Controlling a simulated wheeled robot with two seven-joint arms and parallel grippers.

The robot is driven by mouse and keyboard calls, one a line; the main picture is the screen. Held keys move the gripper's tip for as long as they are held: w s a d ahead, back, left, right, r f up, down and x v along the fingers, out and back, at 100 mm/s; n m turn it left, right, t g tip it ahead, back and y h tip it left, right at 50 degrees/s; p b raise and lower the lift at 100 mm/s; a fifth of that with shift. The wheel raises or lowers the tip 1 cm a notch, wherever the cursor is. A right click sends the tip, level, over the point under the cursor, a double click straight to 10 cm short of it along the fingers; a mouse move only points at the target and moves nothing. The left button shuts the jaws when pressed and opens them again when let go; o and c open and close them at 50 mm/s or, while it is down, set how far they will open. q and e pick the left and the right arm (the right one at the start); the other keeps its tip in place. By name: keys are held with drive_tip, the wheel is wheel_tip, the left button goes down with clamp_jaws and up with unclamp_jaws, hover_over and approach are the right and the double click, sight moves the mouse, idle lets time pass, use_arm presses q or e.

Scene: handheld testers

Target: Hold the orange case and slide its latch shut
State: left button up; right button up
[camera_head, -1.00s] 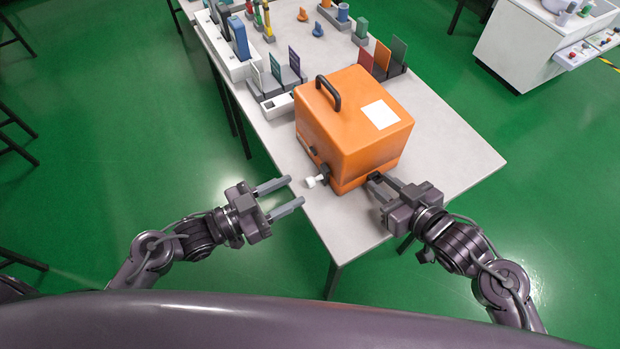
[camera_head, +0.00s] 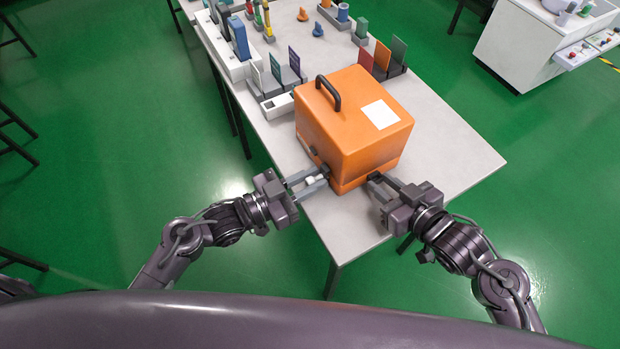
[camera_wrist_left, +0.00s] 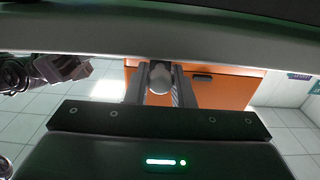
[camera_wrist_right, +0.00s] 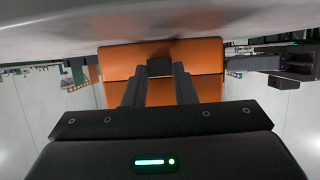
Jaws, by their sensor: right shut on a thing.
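The orange case (camera_head: 350,140) stands upright on the grey table, with a black handle on top and a white label. My right gripper (camera_head: 374,179) is shut on a dark tab (camera_wrist_right: 160,67) low on the case's front.
A white rack (camera_head: 228,45) and holders with upright cards (camera_head: 275,75) stand behind and left of the case. More cards (camera_head: 390,55) stand behind it. The table (camera_head: 450,150) is clear to the right and in front of the case.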

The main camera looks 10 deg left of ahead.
sight(296, 170)
use_arm(q)
clamp_jaws()
drive_tip(key=w+a, duration=0.3)
drive_tip(key=w, duration=0.2)
drive_tip(key=shift+a, duration=0.35)
drive_tip(key=o, duration=0.8)
unclamp_jaws()
drive_tip(key=shift+s, duration=0.1)
